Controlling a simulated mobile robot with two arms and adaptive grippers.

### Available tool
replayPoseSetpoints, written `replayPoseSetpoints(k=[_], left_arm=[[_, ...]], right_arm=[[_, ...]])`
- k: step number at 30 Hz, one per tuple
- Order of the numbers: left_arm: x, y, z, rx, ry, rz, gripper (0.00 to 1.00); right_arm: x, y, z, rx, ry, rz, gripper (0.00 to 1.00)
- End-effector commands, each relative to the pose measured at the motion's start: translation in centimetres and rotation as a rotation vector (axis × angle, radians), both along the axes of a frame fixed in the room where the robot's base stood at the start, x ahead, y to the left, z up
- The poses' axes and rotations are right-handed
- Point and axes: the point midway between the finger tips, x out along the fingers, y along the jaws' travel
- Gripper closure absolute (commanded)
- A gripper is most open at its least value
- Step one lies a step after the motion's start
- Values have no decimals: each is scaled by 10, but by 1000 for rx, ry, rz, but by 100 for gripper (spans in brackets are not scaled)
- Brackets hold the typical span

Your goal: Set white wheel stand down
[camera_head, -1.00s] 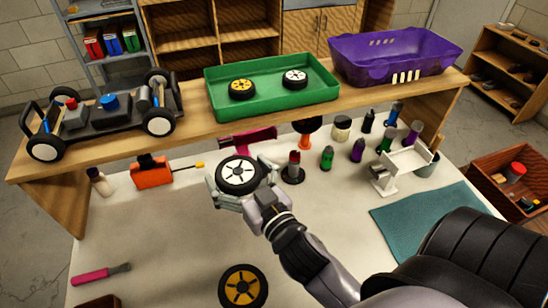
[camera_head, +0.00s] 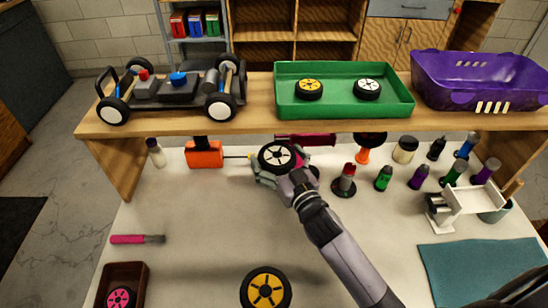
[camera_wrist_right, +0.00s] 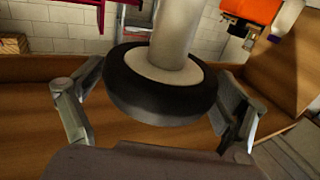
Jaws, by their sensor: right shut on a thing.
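A black-tyred wheel with white spokes (camera_head: 277,157) is in my right gripper (camera_head: 281,168), over the back of the white worktable (camera_head: 215,215). In the right wrist view, my right gripper's two fingers (camera_wrist_right: 155,105) are on either side of the wheel's black tyre (camera_wrist_right: 150,106). A thick pale grey post (camera_wrist_right: 176,35) meets the wheel's pale hub. Whether its far end touches the table cannot be told. My left gripper is not in view.
A raised wooden shelf (camera_head: 260,118) holds the car chassis (camera_head: 180,88), green tray (camera_head: 345,108) and purple basket (camera_head: 480,75). An orange box (camera_head: 204,154) stands left of the wheel; several bottles stand right. The table's middle left is clear.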

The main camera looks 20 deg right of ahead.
Motion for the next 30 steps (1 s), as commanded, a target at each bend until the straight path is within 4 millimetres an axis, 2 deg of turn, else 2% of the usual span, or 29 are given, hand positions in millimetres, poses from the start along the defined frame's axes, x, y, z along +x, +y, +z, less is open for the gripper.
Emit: replayPoseSetpoints(k=[3, 6, 14, 26, 27, 30], left_arm=[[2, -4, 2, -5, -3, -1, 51], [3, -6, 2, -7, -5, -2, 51], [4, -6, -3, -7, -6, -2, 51], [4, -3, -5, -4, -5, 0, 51], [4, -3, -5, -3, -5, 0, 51], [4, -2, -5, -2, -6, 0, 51]], right_arm=[[18, 2, 1, 1, -2, 0, 40], [24, 3, -1, 2, 0, 0, 40], [24, 3, -33, 4, 2, -2, 40], [24, 3, -39, 2, 0, -1, 40], [24, 3, -39, 2, 1, -1, 7], [23, 3, -38, 1, 1, -1, 1]])
